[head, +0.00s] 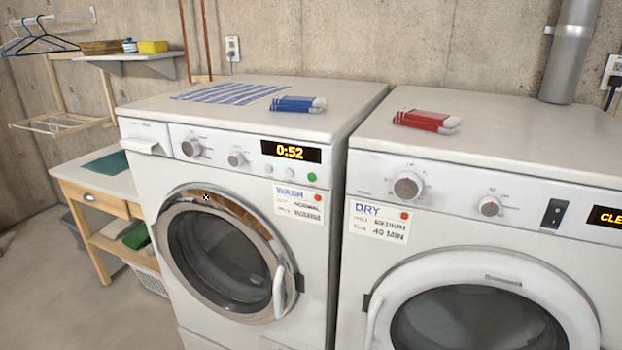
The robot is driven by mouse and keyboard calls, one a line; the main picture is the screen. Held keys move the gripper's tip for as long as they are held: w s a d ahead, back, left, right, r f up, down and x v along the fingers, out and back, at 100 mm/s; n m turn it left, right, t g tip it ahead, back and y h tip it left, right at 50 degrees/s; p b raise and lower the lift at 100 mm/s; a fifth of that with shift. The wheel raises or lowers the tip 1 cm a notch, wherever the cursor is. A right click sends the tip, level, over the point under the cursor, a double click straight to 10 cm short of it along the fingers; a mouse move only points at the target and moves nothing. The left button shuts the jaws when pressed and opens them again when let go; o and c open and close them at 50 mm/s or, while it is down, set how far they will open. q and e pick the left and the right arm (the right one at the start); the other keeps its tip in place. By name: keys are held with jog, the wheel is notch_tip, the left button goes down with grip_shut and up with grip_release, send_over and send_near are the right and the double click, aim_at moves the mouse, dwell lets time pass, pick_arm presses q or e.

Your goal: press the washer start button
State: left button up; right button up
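The washer (160,175) is the white front loader at left centre, with a "WASH" label (298,203) on its front. Its round door (215,255) looks closed. Its display (291,151) reads 0:52. A small green button (312,177) sits below the display at the panel's right end, with a small pale button beside it to the left. Two knobs (191,148) are on the left part of the panel. Neither of my grippers is in the view.
The dryer (365,275), labelled "DRY", stands at the right of the washer. A wooden table (65,172) stands at left. Floor (50,285) shows clear at lower left.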

pick_arm(q)
grip_shut()
dwell(1.0)
